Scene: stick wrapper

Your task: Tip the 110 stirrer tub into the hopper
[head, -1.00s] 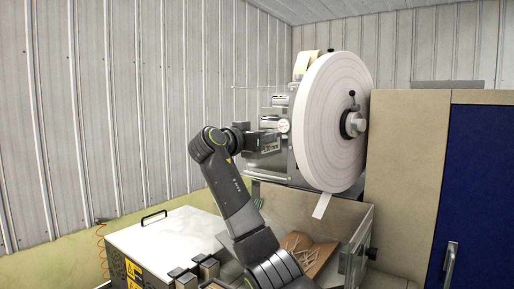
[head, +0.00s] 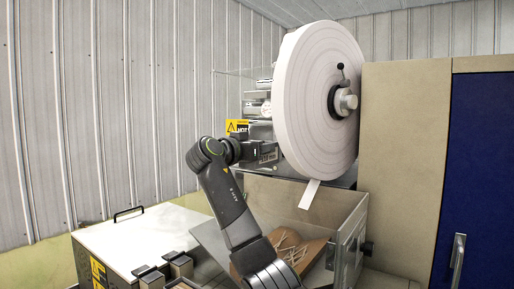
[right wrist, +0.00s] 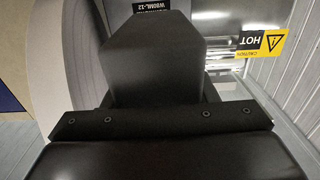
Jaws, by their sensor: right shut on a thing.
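My right gripper (head: 250,150) is at the end of the arm rising through the middle of the head view. It is beside the lower left of the paper reel. At its tip is a dark block with small light lettering, which looks like the labelled stirrer tub (head: 268,153); its opening and contents are hidden. In the right wrist view, dark gripper parts fill the middle, so the grip is hidden. The hopper (head: 352,238), a clear-sided metal trough, stands lower down, with pale sticks (head: 287,248) lying on a brown surface there. My forearm covers part of it. My left gripper is out of view.
The large white paper reel (head: 320,95) stands close to the right of my gripper. A yellow HOT label (head: 238,127) is on the machine just above it. A lidded box (head: 135,235) is at lower left. A blue-doored cabinet (head: 480,180) is at right.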

